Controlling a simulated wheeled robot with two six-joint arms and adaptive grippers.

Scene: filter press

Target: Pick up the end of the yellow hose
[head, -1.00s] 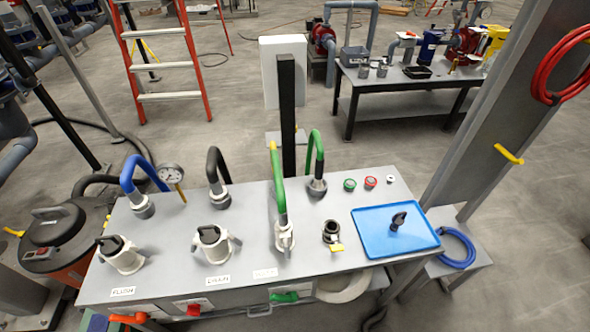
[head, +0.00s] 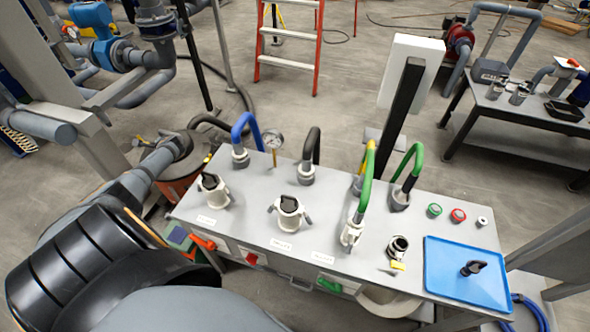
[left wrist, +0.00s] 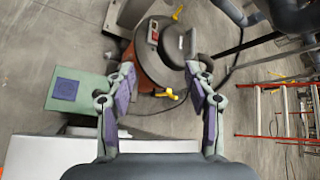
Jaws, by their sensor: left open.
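A hose (head: 367,178) with a yellow rear part and a green front part arches over the grey bench in the head view. Its front end is a pale grey coupling (head: 351,233) with side levers, low over the bench top. My left arm fills the lower left of the head view, well left of the yellow-green hose. My right gripper is not in view.
The bench (head: 255,235) also carries a blue hose (head: 238,130), a black hose (head: 307,150), a gauge (head: 273,139), capped ports and a blue tray (head: 467,275). A dark post with a white panel (head: 411,70) stands behind. A green box (left wrist: 65,88) is beside the drum.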

